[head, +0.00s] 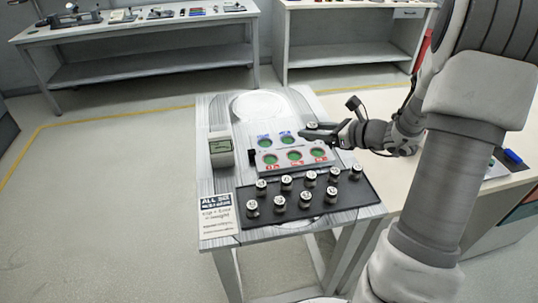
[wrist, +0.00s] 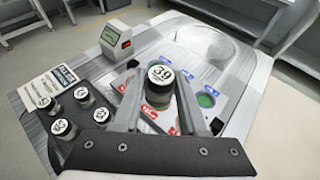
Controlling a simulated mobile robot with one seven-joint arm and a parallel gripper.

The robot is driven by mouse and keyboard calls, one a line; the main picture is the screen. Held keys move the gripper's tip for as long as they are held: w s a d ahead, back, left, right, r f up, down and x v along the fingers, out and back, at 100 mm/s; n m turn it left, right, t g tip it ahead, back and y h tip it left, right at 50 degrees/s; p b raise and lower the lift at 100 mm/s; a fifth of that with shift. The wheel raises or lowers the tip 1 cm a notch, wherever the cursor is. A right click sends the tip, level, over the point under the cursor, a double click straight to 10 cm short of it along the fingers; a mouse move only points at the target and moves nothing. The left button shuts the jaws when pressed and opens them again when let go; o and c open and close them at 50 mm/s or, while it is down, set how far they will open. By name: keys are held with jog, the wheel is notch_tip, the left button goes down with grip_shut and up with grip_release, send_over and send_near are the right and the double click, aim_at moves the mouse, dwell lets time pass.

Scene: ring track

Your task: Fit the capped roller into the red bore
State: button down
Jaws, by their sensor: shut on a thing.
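My gripper (wrist: 158,90) is shut on a dark roller with a white cap (wrist: 160,74) that bears a black number, perhaps 39. The roller is upright between the fingers and hides part of the plate below. In the head view my gripper (head: 308,132) is over the back right of the bore plate. The plate's front part has three green-centred bores with red labels, left (head: 270,159), middle (head: 294,155) and right (head: 318,153). In the wrist view the roller's lower end is hidden.
A black tray (head: 276,218) with several capped rollers stands at the front. A grey device with a display (head: 221,148) stands left of the plate. A printed sign (head: 217,214) is at the front left. A white round disc (head: 258,104) lies at the back.

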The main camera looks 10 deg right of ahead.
jog(key=b, duration=0.2)
send_over(272, 161)
jog(key=f, duration=0.6)
jog(key=shift+w+a+f, duration=0.1)
jog(key=shift+a+f, duration=0.15)
jog(key=shift+f, duration=2.05)
jog(key=shift+f, duration=0.2)
jog(key=shift+c, duration=2.2)
grip_release()
jog(key=shift+r, duration=0.15)
jog(key=shift+d+r, duration=0.15)
jog(key=shift+d, duration=0.05)
jog(key=p+v, duration=0.1)
jog(key=v, duration=1)
jog(key=shift+s+d, duration=0.2)
jog(key=shift+s, duration=0.15)
